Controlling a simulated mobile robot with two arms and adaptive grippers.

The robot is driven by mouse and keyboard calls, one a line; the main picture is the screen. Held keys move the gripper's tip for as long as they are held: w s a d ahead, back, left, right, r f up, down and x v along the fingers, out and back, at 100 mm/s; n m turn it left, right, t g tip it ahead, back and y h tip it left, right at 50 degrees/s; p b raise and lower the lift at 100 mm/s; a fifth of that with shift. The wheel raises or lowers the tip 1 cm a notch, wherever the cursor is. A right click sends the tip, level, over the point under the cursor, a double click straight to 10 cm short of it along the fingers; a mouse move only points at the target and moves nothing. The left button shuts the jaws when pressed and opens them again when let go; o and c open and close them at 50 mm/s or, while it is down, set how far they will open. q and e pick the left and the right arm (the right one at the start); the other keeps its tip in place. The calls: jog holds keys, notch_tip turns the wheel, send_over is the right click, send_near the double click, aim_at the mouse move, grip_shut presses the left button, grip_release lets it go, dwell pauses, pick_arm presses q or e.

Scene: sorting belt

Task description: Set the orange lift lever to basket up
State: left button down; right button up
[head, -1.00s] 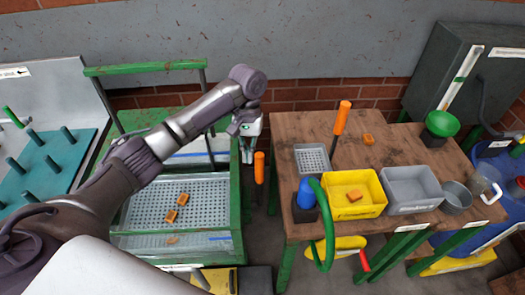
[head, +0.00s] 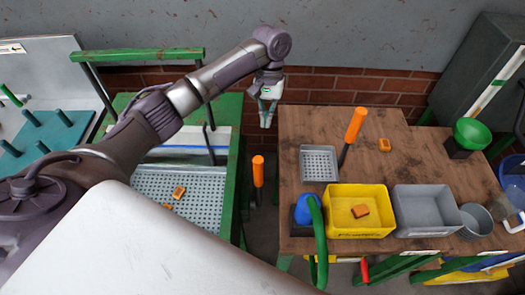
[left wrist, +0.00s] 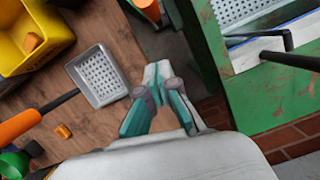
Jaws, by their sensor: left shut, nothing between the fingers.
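The orange lift lever (head: 258,171) stands upright in the gap between the green-framed tank and the wooden table. Its orange end also shows at the top of the left wrist view (left wrist: 147,9). The perforated basket (head: 205,186) sits in the green tank, with small orange pieces in it; my arm and body hide part of it. My left gripper (head: 267,116) is shut and empty. It is beyond the lever in the head view, near the brick wall, and apart from it. Its closed fingers show in the left wrist view (left wrist: 157,72). My right gripper is not in view.
The wooden table (head: 300,125) holds a perforated scoop (head: 319,165) with an orange handle (head: 355,124), a yellow bin (head: 345,230) and a grey bin (head: 425,225). A black bent rod (left wrist: 285,58) stands at the tank's edge. The brick wall (head: 330,85) is close behind.

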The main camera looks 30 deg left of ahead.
pick_arm(q)
jog(key=s+f+p, duration=0.1)
jog(key=s+f, duration=0.1)
jog(key=f, duration=0.1)
jog(key=s+d+f+p, duration=0.1)
jog(key=s+f+p, duration=0.1)
jog(key=f, duration=0.1)
jog(key=s+f+p, duration=0.2)
jog(key=f, duration=0.1)
jog(key=shift+d+f, duration=0.25)
jog(key=shift+f, duration=0.2)
jog(key=shift+w, duration=0.1)
